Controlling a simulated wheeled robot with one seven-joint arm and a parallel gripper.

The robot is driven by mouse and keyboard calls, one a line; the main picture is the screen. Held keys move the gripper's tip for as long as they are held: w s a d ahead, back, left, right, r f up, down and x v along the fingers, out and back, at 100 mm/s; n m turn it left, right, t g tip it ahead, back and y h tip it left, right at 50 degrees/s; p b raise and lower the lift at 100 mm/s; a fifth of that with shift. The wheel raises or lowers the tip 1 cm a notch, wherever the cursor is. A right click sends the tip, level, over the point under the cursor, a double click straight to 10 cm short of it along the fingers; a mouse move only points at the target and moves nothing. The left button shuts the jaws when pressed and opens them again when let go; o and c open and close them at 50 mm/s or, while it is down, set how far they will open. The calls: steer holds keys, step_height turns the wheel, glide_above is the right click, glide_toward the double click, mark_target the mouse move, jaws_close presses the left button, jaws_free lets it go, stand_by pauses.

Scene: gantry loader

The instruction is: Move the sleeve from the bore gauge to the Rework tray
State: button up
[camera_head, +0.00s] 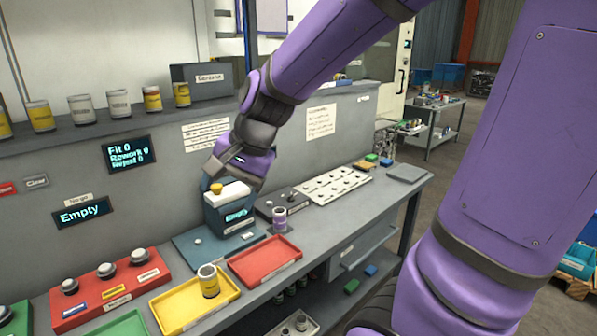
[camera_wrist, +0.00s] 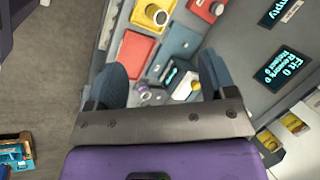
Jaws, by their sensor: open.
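The yellow tray (camera_head: 180,308) stands at the front of the bench between a green and a red tray. A dark blue box with a white top, yellow knob and "Empty" display (camera_head: 228,214), perhaps the bore gauge, stands behind the red tray. A pale cylinder with a purple band (camera_head: 280,220) stands just right of it. My gripper (camera_wrist: 162,78) is open and empty above this area. Tray labels are unreadable, so I cannot tell which is Rework.
The red tray (camera_head: 265,262) and green tray (camera_head: 122,325) look empty. A red button box (camera_head: 105,287) stands behind the yellow tray. A white pegged board (camera_head: 330,186) lies at right. Several cans line the shelf (camera_head: 60,132). A wall screen (camera_head: 83,211) reads "Empty".

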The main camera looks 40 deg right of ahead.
steer(key=s+d+r+n+h, duration=0.1)
steer(key=s+d+r+n, duration=0.1)
steer(key=s, duration=0.5)
steer(key=s+d+r+n+t+h, duration=0.1)
steer(key=s+d+r+n+h, duration=0.1)
steer(key=s+r+n, duration=0.2)
steer(key=s+n, duration=0.2)
steer(key=n, duration=0.1)
steer(key=shift+s+r+n+t, duration=0.3)
steer(key=shift+s, duration=0.1)
steer(key=shift+c, duration=0.2)
stand_by(0.7)
